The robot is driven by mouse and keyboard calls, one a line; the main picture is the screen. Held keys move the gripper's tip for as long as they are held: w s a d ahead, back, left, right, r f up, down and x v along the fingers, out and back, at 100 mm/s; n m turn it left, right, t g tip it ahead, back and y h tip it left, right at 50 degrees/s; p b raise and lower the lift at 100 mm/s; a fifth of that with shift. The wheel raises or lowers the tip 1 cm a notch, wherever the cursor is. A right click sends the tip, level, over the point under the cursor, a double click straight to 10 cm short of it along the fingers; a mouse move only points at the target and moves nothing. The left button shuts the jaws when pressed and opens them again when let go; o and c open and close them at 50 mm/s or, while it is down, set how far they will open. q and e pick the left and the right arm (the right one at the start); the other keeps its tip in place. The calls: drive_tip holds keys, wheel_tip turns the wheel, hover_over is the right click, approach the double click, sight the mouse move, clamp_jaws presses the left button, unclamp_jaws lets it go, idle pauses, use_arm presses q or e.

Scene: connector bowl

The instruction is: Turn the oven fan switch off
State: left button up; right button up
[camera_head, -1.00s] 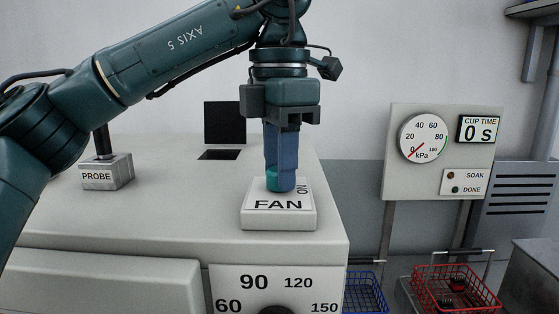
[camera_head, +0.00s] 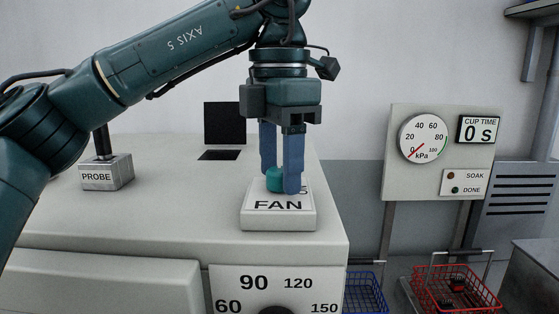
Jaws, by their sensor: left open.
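The fan switch (camera_head: 277,214) is a pale block marked FAN on top of the white oven (camera_head: 170,216), near its front right corner. A teal knob (camera_head: 274,181) stands on the block. My left gripper (camera_head: 279,184) points straight down over it, its blue fingers apart. The knob shows between and partly behind the fingertips. I cannot tell whether a finger touches it. The fingers hide most of the lettering behind the knob. My right gripper is not in view.
A block marked PROBE (camera_head: 106,174) stands on the oven to the left. A dark opening with a raised black lid (camera_head: 225,123) lies behind the switch. A gauge panel (camera_head: 441,185) stands at the right, with a blue basket (camera_head: 365,293) and a red basket (camera_head: 455,291) below.

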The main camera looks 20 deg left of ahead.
sight(279, 169)
use_arm(q)
wheel_tip(279, 169, up, 13)
idle(0.9)
drive_tip(key=shift+r, duration=0.1)
idle(0.4)
